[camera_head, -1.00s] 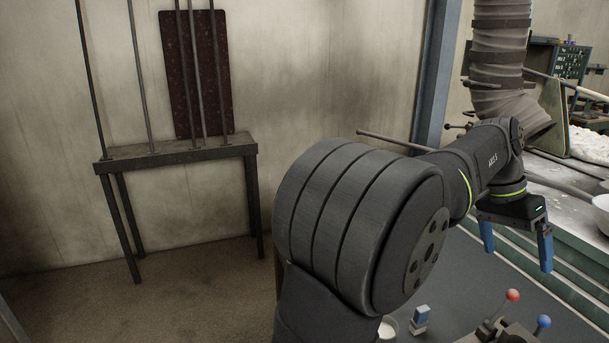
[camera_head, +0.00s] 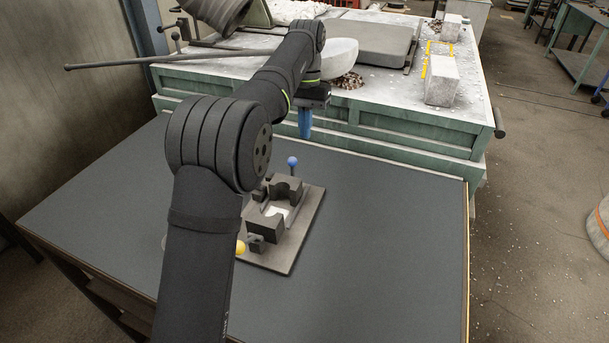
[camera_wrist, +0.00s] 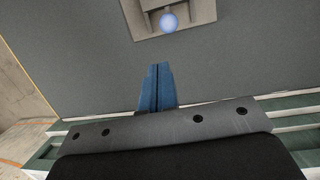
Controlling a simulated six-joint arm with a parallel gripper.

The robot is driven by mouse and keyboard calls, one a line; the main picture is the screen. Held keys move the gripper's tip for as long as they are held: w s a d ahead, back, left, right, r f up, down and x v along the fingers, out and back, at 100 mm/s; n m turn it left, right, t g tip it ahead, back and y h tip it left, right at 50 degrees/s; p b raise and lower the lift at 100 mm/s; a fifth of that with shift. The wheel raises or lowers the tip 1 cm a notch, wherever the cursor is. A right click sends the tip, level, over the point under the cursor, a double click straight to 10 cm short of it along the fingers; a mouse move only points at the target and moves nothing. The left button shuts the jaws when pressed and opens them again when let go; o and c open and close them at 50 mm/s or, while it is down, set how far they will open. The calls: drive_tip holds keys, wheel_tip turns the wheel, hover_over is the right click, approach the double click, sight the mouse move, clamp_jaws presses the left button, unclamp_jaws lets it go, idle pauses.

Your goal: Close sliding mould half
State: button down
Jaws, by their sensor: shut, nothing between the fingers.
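The mould stands on a tan base plate (camera_head: 302,240) on the dark table. Its far dark half (camera_head: 287,186) and near dark half (camera_head: 265,229) stand apart, with a pale patch between them. A blue ball knob (camera_head: 292,161) on a stem rises at the far end, and a yellow ball (camera_head: 240,247) shows at the near left, partly behind my arm. My gripper (camera_head: 305,134) points down beyond the blue knob, its blue fingers together and empty. In the wrist view the blue knob (camera_wrist: 169,22) lies ahead of the shut fingertips (camera_wrist: 160,66), with a clear gap.
A green bench (camera_head: 400,139) with white-dusted blocks stands behind the table. A long rod (camera_head: 160,60) sticks out at the upper left. The dark table (camera_head: 390,240) is clear to the right of the mould. My arm hides its left middle.

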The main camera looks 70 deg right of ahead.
sight(284, 178)
drive_tip(key=shift+t+y, duration=0.3)
drive_tip(key=shift+t, duration=0.1)
drive_tip(key=x, duration=0.3)
drive_tip(key=s+d+x, duration=0.1)
drive_tip(key=x, duration=0.3)
drive_tip(key=s+x, duration=0.1)
drive_tip(key=x, duration=0.3)
drive_tip(key=shift+d+f, duration=0.2)
drive_tip(key=shift+d, duration=0.1)
drive_tip(key=shift+a, duration=2)
drive_tip(key=shift+a, duration=0.1)
drive_tip(key=a, duration=0.7)
drive_tip(key=shift+s+a, duration=0.15)
drive_tip(key=shift+a, duration=0.35)
drive_tip(key=shift+f, duration=0.1)
